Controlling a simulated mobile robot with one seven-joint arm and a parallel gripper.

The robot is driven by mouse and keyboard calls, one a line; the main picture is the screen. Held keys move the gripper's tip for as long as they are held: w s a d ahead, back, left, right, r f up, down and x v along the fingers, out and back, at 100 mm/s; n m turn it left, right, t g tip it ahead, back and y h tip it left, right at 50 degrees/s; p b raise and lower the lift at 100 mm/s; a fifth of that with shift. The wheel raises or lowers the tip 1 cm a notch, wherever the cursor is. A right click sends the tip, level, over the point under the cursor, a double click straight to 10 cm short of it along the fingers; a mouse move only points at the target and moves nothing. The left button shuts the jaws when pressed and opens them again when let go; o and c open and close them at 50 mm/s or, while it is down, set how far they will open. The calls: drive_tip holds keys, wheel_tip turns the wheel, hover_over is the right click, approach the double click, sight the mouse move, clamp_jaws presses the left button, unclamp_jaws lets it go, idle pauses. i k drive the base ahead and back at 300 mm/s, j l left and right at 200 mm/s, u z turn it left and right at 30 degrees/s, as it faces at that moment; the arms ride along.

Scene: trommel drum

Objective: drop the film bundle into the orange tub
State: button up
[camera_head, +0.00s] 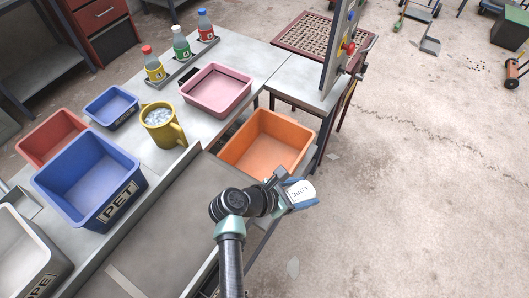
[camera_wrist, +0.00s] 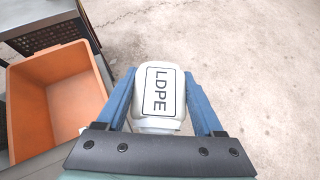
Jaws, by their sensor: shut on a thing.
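The film bundle (camera_wrist: 159,92) is a white block with an LDPE label. My gripper (camera_wrist: 159,100) is shut on it, with a blue finger on each side. In the head view the bundle (camera_head: 301,191) shows at the end of my gripper (camera_head: 293,193), to the right of the orange tub and over the floor side. The orange tub (camera_head: 264,141) is open and looks empty. In the wrist view the tub (camera_wrist: 55,97) lies to the left of the bundle, apart from it.
A pink tub (camera_head: 217,90), a yellow jug (camera_head: 163,127) and a blue PET tub (camera_head: 88,178) stand left of the orange tub. An upright panel with buttons (camera_head: 341,45) rises behind it. The concrete floor (camera_head: 430,180) to the right is mostly clear.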

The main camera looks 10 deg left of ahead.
sight(269, 168)
drive_tip(key=i+j, duration=0.65)
drive_tip(key=i, duration=0.15)
